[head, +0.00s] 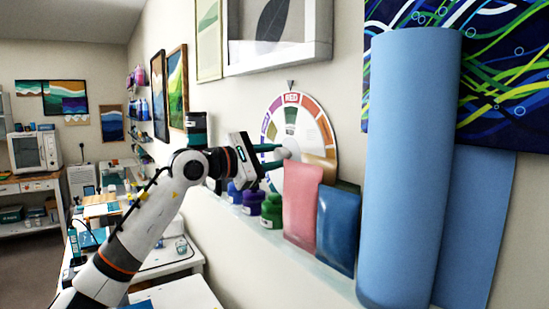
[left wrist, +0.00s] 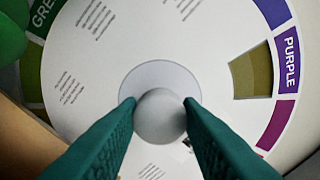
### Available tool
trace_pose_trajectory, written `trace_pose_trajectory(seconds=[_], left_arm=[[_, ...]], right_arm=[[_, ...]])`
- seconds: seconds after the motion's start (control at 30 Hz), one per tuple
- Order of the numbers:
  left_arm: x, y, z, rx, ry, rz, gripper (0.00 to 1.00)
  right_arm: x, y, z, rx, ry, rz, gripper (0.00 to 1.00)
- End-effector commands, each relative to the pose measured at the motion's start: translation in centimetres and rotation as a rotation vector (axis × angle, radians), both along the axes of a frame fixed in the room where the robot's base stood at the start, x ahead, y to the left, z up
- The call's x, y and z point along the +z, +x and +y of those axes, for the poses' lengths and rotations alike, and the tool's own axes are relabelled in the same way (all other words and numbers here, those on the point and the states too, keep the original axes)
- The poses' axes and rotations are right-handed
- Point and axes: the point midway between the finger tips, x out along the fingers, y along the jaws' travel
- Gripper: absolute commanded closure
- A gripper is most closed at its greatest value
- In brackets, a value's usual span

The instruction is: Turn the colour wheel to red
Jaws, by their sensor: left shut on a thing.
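The colour wheel (head: 309,132) is a white disc with a coloured rim, mounted on the wall. Its RED label (head: 291,98) sits at the top, right under a small dark pointer (head: 290,85). My left gripper (head: 275,156) is shut on the pale knob (head: 284,153) at the wheel's centre. In the left wrist view the green fingertips of my left gripper (left wrist: 161,112) hold the round grey knob (left wrist: 160,117) from both sides. The wheel (left wrist: 100,85) fills that view, with GREEN at upper left and PURPLE at right. My right gripper is out of view.
A ledge under the wheel holds paint pots (head: 271,209), a pink sheet (head: 303,200) and a blue sheet (head: 338,230). A large blue roll (head: 408,170) stands at the right. Framed art hangs above the wheel.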

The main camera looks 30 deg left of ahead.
Motion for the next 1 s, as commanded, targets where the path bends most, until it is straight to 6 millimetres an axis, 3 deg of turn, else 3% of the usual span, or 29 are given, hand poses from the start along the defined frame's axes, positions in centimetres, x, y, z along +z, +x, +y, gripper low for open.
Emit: trace_pose_trajectory(seconds=[0.23, 0.27, 0.4, 0.77, 1.0], left_arm=[[0.0, 0.0, 0.0, -0.001, -0.001, 0.000, 1.00], [0.0, 0.0, 0.0, -0.001, -0.001, 0.000, 0.65], [0.0, 0.0, 0.0, -0.001, -0.002, 0.001, 0.46], [-0.2, -0.6, 0.3, 0.001, -0.001, 0.000, 0.46], [-0.7, -4.8, 2.0, 0.004, 0.002, -0.002, 0.46]], right_arm=[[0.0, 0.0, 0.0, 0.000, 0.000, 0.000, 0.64], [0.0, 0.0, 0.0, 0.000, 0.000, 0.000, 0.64], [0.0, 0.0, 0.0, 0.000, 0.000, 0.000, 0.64], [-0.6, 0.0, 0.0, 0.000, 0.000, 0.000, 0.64], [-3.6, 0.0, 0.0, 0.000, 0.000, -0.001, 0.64]])
